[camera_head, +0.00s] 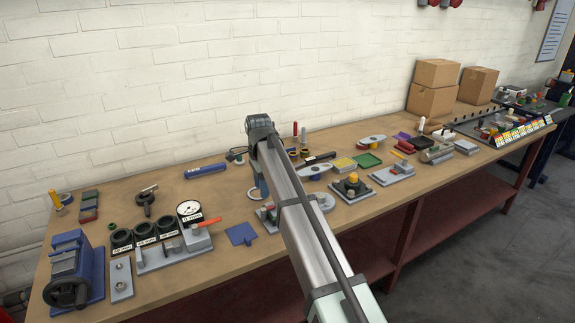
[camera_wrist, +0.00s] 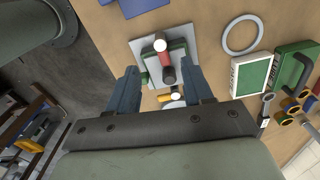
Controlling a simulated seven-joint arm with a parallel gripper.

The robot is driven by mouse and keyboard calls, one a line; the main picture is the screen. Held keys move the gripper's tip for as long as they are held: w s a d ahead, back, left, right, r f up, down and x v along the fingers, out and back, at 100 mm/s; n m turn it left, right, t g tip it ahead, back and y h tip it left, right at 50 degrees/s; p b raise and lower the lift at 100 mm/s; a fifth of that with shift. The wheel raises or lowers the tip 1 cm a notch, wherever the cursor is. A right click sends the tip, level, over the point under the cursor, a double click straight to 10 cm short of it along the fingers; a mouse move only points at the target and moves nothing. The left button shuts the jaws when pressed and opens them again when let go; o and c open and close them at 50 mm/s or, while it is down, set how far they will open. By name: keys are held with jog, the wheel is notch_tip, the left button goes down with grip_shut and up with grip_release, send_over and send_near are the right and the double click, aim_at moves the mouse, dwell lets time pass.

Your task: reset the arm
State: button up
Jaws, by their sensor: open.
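My gripper (camera_wrist: 162,80) is open in the wrist view, with its two blue-grey fingers spread apart. Nothing is held between them. Beyond the fingers, a light grey plate (camera_wrist: 188,34) carries a small fixture with a white knob (camera_wrist: 160,44) and a red and black part (camera_wrist: 166,66). I cannot tell how far the fingertips are from it.
Labelled black rings (camera_head: 145,233) stand beside a dial gauge (camera_head: 189,210) and a blue vise-like machine (camera_head: 72,270) at left. Cardboard boxes (camera_head: 432,102) stand at back right. A pale ring (camera_wrist: 241,35) and green-white box (camera_wrist: 252,74) lie right of my fingers.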

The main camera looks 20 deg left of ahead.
jog(key=shift+d, duration=0.1)
